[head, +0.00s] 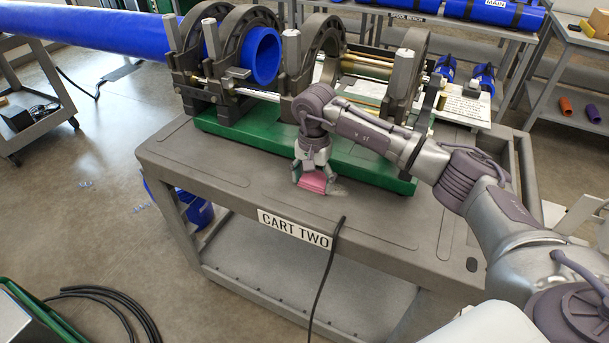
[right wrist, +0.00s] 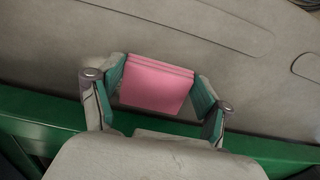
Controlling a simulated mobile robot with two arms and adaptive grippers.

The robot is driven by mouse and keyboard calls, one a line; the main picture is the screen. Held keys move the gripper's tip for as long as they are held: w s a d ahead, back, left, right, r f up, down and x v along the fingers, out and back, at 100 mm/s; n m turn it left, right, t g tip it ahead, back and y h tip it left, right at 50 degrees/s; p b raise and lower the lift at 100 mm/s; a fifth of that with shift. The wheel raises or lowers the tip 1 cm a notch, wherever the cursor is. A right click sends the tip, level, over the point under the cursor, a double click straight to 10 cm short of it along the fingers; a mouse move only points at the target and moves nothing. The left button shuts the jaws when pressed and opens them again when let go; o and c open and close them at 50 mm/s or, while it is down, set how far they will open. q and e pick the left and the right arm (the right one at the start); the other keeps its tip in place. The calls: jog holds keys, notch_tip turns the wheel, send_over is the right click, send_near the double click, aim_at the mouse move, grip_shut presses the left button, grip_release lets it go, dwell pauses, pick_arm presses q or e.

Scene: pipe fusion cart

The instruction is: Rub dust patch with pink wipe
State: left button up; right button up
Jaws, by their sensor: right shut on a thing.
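The pink wipe (head: 313,182) is a folded pad at the front of the grey cart top. It also shows in the right wrist view (right wrist: 156,84), between the two green-padded fingers. My right gripper (head: 311,180) is shut on the pink wipe and points down, with the wipe at or just above the cart surface. I cannot tell if the wipe touches the surface. A faint lighter smudge that may be the dust patch (head: 336,190) shows just right of the wipe; the rest may lie under it. My left gripper is not in view.
The green machine base (head: 250,133) with dark clamp rings (head: 318,50) stands just behind the gripper. A blue pipe (head: 110,31) runs through the rings from the left. A black cable (head: 328,262) hangs over the cart's front edge. The cart top (head: 200,163) is clear to the left.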

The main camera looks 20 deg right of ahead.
aim_at(344, 199)
jog(key=shift+s+d, duration=1.35)
jog(key=shift+s, duration=0.25)
jog(key=shift+s+d+p, duration=0.3)
jog(key=shift+s+d, duration=1.15)
jog(key=shift+s, duration=0.15)
jog(key=shift+r, duration=0.1)
jog(key=shift+r+p, duration=1.55)
jog(key=shift+r, duration=1.45)
notch_tip(344, 199, up, 3)
jog(key=shift+p, duration=0.75)
